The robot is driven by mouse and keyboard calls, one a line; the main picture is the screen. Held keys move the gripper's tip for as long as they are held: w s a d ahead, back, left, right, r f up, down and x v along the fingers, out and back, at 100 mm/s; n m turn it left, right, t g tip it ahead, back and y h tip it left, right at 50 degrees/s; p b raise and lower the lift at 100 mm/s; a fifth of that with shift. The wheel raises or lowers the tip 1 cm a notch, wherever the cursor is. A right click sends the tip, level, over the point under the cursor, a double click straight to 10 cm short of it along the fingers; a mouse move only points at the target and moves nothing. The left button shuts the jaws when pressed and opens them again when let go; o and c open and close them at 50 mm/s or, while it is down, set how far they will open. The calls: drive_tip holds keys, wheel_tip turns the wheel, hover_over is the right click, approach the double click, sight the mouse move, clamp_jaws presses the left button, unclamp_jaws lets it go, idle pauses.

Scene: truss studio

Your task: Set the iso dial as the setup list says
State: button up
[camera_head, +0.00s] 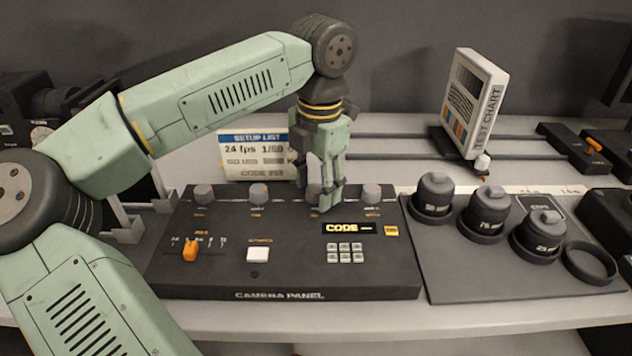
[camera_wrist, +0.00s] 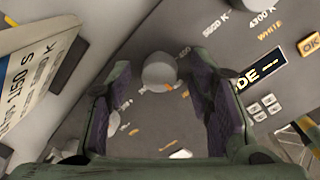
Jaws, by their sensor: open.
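The camera panel (camera_head: 285,276) is a dark box with a row of several grey dials along its back. The third dial from the left (camera_head: 313,190) is partly hidden by my gripper (camera_head: 323,197). In the wrist view a round grey knob (camera_wrist: 160,70) with a small orange mark shows between my open fingers, with no clear contact. I cannot read that dial's name or setting. The setup list (camera_head: 254,157) stands behind the panel with a blue header and "24 fps 1/50"; its ISO line is not readable. The card also shows in the wrist view (camera_wrist: 30,75).
The right-hand dial (camera_head: 372,193) sits close to my gripper. The panel also has an orange slider (camera_head: 190,249), a white button (camera_head: 258,254), a CODE display (camera_head: 347,228) and a keypad (camera_head: 345,252). Lenses (camera_head: 485,215) and a test chart (camera_head: 474,103) stand right.

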drive_tip(key=shift+c, duration=0.4)
clamp_jaws()
drive_tip(key=shift+m, duration=0.3)
drive_tip(key=m+b, duration=0.1)
drive_tip(key=m, duration=0.2)
drive_tip(key=shift+m, duration=0.3)
drive_tip(key=m, duration=0.3)
drive_tip(key=shift+m, duration=0.3)
drive_tip(key=m, duration=0.4)
drive_tip(key=shift+h+b, duration=0.3)
drive_tip(key=shift+b, duration=0.05)
drive_tip(key=shift+m, duration=2.1)
